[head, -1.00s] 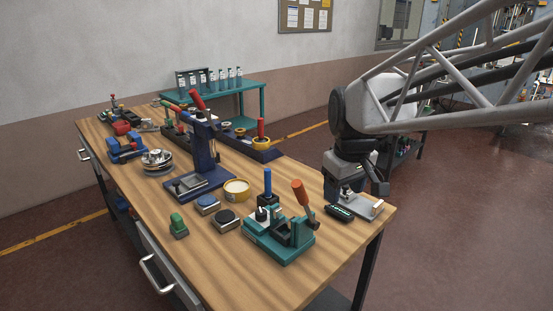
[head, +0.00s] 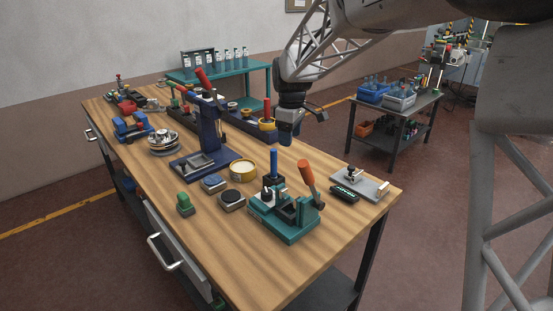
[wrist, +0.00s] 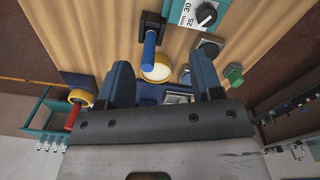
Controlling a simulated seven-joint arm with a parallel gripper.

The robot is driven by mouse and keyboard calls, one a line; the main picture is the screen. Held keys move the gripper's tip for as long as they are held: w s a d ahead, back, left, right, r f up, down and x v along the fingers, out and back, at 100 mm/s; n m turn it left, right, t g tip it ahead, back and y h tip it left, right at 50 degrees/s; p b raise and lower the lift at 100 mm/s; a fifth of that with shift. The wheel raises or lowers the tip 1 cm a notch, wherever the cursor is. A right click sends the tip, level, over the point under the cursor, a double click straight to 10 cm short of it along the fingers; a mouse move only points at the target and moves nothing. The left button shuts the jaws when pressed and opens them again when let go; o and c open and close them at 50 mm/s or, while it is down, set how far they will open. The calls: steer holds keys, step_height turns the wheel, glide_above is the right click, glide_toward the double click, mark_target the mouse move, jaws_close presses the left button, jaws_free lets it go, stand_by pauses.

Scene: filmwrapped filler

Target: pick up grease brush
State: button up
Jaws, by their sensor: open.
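An upright blue handle (head: 274,162) on a black block (head: 273,184), which I take to be the grease brush in its stand, is on the wooden table behind the teal fixture. Its bristles do not show. In the wrist view the blue handle (wrist: 150,48) appears just beyond my fingertips, left of centre. My gripper (head: 287,139) is open and empty, above and behind the handle in the head view. In the wrist view the gap between its fingers (wrist: 162,72) faces the yellow-rimmed tin (wrist: 157,66).
The teal fixture with an orange lever (head: 308,172) stands in front of the handle. A blue press (head: 205,140) with a red lever is at left. A red-handled tool with a yellow ring (head: 267,123) is behind my gripper. Bare wood (head: 225,255) lies at the front.

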mark_target(273, 150)
steer(key=w+a+f, duration=0.1)
steer(key=w, duration=0.1)
steer(key=w+a+f+n, duration=0.1)
steer(key=w+a, duration=0.1)
steer(key=w+a+f+n, duration=0.1)
steer(key=w+a+f, duration=0.1)
steer(key=shift+w+a, duration=0.15)
steer(key=shift+w, duration=0.15)
steer(key=shift+f, duration=1.2)
steer(key=shift+f, duration=0.15)
steer(key=shift+f, duration=2.5)
steer(key=c, duration=1)
